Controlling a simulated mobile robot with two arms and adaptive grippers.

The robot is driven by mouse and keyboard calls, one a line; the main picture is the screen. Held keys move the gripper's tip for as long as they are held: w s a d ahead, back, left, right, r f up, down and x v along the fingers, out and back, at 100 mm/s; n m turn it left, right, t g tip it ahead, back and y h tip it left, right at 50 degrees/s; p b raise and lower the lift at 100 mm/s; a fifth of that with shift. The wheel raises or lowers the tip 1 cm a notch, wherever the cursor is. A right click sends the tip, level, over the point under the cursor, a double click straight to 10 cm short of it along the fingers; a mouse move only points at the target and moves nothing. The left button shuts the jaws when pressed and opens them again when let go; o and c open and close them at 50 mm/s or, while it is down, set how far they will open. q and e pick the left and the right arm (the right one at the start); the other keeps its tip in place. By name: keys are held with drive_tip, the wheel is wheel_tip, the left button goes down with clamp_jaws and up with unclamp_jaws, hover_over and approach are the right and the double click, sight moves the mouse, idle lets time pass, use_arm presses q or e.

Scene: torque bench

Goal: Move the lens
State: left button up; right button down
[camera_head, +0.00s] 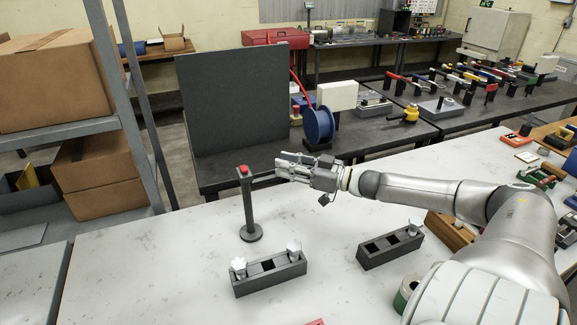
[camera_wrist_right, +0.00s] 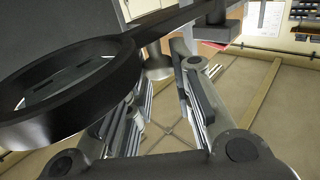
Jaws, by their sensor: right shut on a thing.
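The lens (camera_wrist_right: 108,110), a black ring with a dark bar, fills the left of the right wrist view. Its bar runs to the upper right, across the far end of my right gripper (camera_wrist_right: 172,62). A short grey cylinder sits near the fingertips there. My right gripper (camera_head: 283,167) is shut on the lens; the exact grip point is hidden. The gripper is just right of the top of a dark post (camera_head: 249,205) with a red cap, standing upright on a round base. My left gripper is not in view.
Two dark blocks with slots, one at front centre (camera_head: 268,283) and one to its right (camera_head: 375,258), stand on the white bench (camera_head: 150,265). A dark panel (camera_head: 235,100) and a blue spool (camera_head: 318,125) stand behind. Bench left of the post is clear.

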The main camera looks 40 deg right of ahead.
drive_tip(key=c, duration=1.6)
unclamp_jaws()
drive_tip(key=shift+o, duration=1.4)
drive_tip(key=shift+w, duration=0.25)
drive_tip(key=shift+s, duration=0.15)
drive_tip(key=v, duration=1.1)
drive_tip(key=shift+s, duration=0.4)
drive_tip(key=shift+d, duration=0.15)
